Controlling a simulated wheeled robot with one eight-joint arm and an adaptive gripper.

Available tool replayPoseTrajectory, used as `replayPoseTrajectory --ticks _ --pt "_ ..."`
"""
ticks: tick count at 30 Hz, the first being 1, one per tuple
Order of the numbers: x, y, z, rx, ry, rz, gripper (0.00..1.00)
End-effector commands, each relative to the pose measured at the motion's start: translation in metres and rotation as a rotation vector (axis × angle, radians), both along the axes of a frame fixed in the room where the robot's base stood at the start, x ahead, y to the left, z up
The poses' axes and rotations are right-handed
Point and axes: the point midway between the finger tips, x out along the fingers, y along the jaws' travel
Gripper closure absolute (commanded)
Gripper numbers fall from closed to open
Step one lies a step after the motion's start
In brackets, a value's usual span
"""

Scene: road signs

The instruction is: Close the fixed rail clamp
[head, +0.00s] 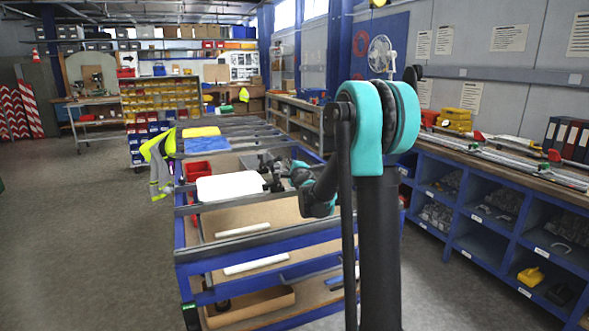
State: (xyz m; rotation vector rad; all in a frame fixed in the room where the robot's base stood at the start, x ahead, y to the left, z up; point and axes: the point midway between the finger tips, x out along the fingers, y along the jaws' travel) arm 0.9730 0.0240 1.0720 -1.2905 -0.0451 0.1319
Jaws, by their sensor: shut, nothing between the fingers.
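My gripper (271,168) is small and dark in the head view. It is shut and empty, at the right end of a white panel (230,187) on the blue-framed bench. Dark parts crowd together around the gripper, and I cannot make out the fixed rail clamp among them or tell whether its jaw or handle is open. My teal and black arm hides part of the bench's right side.
The blue bench has dark cross rails (240,239), a red bin (198,171) and a yellow item (201,132). A long shelved workbench (480,215) runs along the right wall. The floor (90,220) at left is clear.

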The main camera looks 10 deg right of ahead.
Motion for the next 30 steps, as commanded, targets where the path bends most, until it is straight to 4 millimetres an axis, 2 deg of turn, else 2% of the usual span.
replayPoseTrajectory --ticks 15,30 --pt "-0.011 0.04 0.011 -0.413 -0.112 0.002 1.0" --pt "-0.014 0.055 0.011 -0.559 -0.151 0.003 1.0"
